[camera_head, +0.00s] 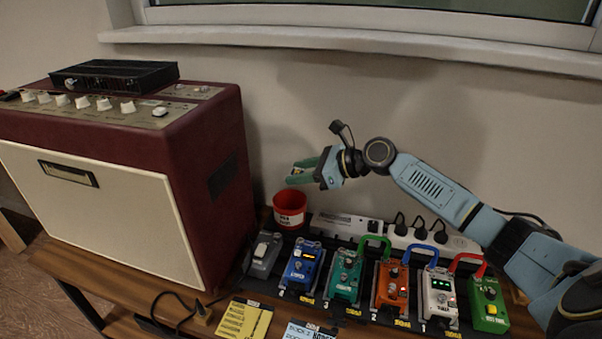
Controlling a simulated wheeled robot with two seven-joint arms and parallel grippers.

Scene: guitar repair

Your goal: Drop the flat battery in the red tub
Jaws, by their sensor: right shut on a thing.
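My right gripper (300,174) is in the air just above and slightly right of the tub, pointing left. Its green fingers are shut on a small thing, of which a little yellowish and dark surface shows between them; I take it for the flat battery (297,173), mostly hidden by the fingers. The held thing is clear of the tub's rim. My left gripper is out of view.
A dark red amplifier (207,150) with a black box (115,75) on top stands left of the tub. A row of several pedals (390,286) with coloured cables lies in front. A white power strip (345,226) with plugs lies behind. Cards lie at the front edge.

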